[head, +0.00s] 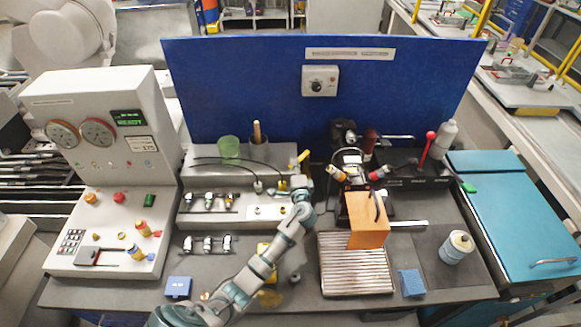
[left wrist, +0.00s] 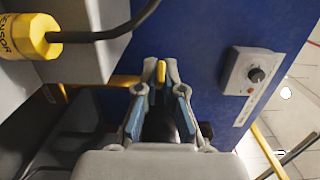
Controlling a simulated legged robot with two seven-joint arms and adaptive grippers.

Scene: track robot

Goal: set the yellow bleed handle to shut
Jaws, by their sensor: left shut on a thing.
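The yellow bleed handle (head: 303,156) stands at the right end of the grey stepped fixture in the head view, tilted up to the right. In the left wrist view the yellow handle (left wrist: 160,72) shows as a short upright piece between my fingertips. My left gripper (left wrist: 159,75) is shut on it, with one finger on each side. In the head view my left arm reaches up from the bottom, and its wrist partly hides the fixture's right end. The handle's pivot is hidden. My right gripper is not in view.
A yellow sensor plug (left wrist: 28,37) with a black cable is left of the gripper. A blue panel (head: 240,90) with a grey knob box (head: 320,81) stands behind. An orange block (head: 367,222) and a ribbed plate (head: 355,268) lie to the right.

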